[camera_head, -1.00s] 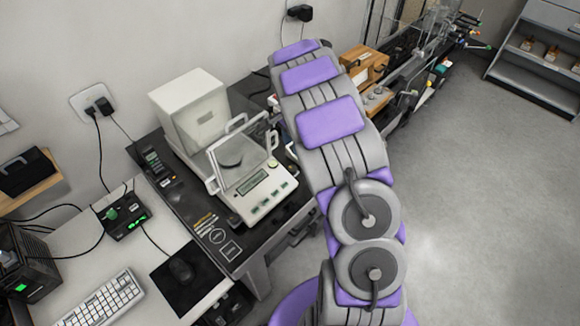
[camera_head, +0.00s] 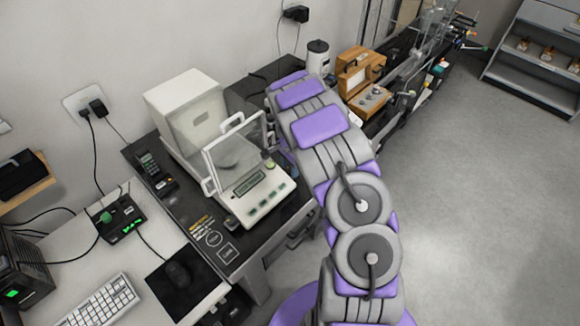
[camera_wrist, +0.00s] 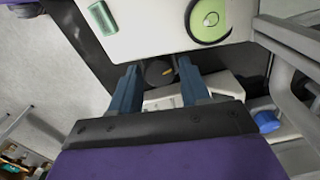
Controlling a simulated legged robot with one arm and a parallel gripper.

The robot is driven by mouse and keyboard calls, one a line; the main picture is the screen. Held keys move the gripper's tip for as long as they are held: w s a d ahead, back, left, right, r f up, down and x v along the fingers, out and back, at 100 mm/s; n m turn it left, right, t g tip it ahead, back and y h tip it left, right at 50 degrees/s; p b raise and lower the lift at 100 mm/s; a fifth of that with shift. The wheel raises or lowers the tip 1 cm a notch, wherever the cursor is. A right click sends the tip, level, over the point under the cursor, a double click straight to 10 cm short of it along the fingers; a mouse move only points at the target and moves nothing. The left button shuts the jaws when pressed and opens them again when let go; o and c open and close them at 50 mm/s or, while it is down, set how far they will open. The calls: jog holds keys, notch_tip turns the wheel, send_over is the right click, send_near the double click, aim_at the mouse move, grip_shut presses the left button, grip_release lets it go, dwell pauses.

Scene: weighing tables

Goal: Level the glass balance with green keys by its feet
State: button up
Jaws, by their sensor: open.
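The glass balance (camera_head: 262,192) with green keys stands on a dark table, its glass shield (camera_head: 233,158) and white housing behind the keys. In the wrist view its white base (camera_wrist: 148,28) fills the top, with one green key (camera_wrist: 102,18) and a round green bubble level (camera_wrist: 208,18). I cannot tell surely whether the bubble is centred. A dark round foot (camera_wrist: 158,72) shows under the base edge. My gripper (camera_wrist: 157,78) is open, its two blue fingers on either side of the foot, with visible gaps. In the head view my arm hides the gripper.
A handset (camera_head: 152,168) lies left of the balance. A keyboard (camera_head: 98,303) and mouse (camera_head: 180,272) are on the lighter desk at front left. A wooden box (camera_head: 358,70) and a white canister (camera_head: 317,55) stand behind my arm. Open floor lies to the right.

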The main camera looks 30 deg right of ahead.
jog(key=c, duration=0.7)
jog(key=shift+r+n+p, duration=0.2)
jog(key=shift+n+p, duration=0.4)
jog(key=shift+n, duration=0.1)
jog(key=shift+c, duration=0.3)
jog(key=shift+f+n+p, duration=0.1)
jog(key=shift+n+p, duration=0.25)
jog(key=shift+n, duration=0.55)
jog(key=o, duration=0.8)
jog(key=shift+c, duration=0.2)
notch_tip(320, 180, up, 17)
jog(key=p, duration=0.2)
